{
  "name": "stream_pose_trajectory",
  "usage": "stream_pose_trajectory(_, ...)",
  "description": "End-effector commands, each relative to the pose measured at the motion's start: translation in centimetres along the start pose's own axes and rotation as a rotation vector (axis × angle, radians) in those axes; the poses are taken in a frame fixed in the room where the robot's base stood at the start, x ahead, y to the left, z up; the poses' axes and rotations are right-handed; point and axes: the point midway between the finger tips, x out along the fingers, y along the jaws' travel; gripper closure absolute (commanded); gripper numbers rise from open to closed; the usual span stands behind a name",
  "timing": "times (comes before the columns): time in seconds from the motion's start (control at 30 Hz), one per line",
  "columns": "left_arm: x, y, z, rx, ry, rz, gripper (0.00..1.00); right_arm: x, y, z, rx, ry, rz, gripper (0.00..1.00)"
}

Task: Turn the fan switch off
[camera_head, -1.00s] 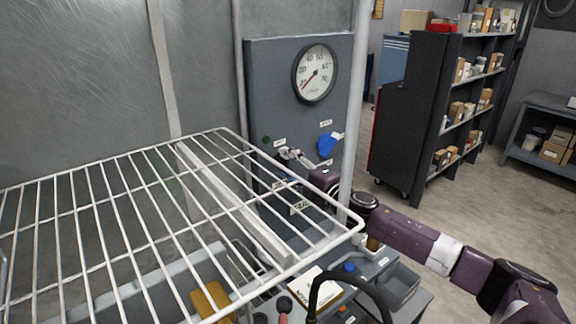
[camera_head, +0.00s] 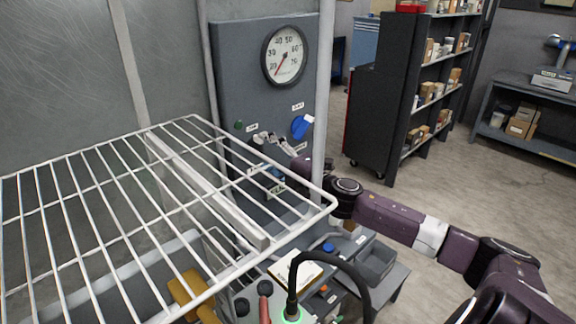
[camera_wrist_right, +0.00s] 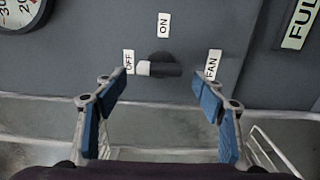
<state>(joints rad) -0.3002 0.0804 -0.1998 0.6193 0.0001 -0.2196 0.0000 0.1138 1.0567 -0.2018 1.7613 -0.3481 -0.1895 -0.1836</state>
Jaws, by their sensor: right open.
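The fan switch (camera_wrist_right: 162,66) is a dark knob with a pale tip on the grey control panel (camera_head: 232,60). In the right wrist view its pale tip points left, at the OFF label (camera_wrist_right: 129,62). The ON label (camera_wrist_right: 164,25) is above it and the FAN label (camera_wrist_right: 213,64) to its right. My right gripper (camera_wrist_right: 160,86) is open, its blue-padded fingers apart on either side below the knob, with no visible contact. In the head view the right gripper (camera_head: 265,139) is at the panel, and I cannot make out the switch there. My left gripper is not in view.
A round gauge (camera_head: 285,55) is high on the panel, with a blue handle (camera_head: 301,126) and a green button (camera_head: 239,125) below. A white wire rack (camera_head: 100,149) fills the left foreground. A post stands at the panel's right edge. Shelving (camera_head: 405,95) stands behind; floor at right is clear.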

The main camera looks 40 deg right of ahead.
Motion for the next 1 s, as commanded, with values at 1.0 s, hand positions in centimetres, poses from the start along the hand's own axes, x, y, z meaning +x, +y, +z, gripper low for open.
stream_pose_trajectory(1.0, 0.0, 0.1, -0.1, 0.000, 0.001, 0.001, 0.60, -9.1, 0.0, 0.0, -0.001, 0.000, -0.001, 0.36)
